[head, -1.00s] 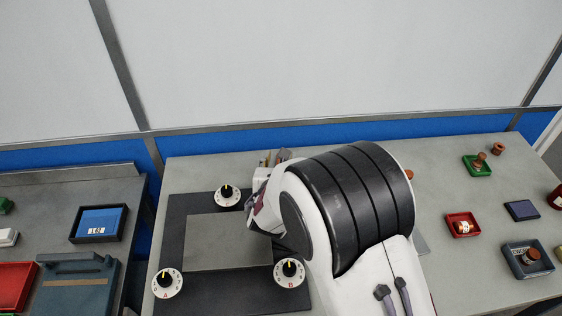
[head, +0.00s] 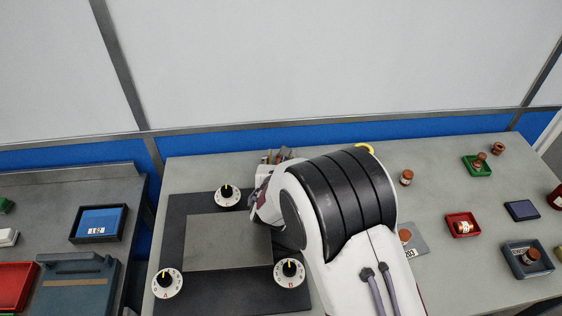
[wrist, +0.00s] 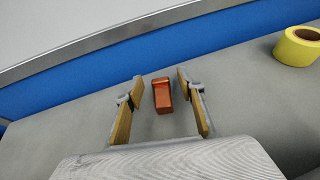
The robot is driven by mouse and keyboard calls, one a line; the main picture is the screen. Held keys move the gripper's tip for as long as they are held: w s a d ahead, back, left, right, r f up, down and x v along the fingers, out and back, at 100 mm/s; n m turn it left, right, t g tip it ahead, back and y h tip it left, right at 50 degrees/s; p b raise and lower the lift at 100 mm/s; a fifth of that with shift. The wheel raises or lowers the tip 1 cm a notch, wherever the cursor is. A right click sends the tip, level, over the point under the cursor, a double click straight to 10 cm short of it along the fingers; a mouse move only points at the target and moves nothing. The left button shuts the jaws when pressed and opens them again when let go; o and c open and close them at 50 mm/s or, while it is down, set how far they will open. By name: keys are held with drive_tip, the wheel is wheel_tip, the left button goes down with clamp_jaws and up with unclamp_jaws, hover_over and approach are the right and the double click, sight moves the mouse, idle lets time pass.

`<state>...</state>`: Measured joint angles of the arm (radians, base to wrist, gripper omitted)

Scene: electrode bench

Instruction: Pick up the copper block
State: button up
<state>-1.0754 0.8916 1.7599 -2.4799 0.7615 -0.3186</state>
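The copper block (wrist: 162,95) is a small reddish-brown rectangular block on the grey bench. In the wrist view it lies between and a little beyond the fingers of my gripper (wrist: 159,90). The gripper is open, with a wooden-coloured pad on each finger and a gap on both sides of the block. I cannot tell how high the fingers are above the bench. In the head view my arm hides the block and most of the gripper.
A yellow tape roll (wrist: 298,46) stands to the right in the wrist view. In the head view, a dark frame with a grey plate (head: 228,243) and three dials lies left of my arm. A red tray (head: 462,224), a green tray (head: 477,165) and a grey-blue tray (head: 527,260) stand on the right.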

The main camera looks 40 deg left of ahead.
drive_tip(key=shift+x, duration=0.8)
clamp_jaws()
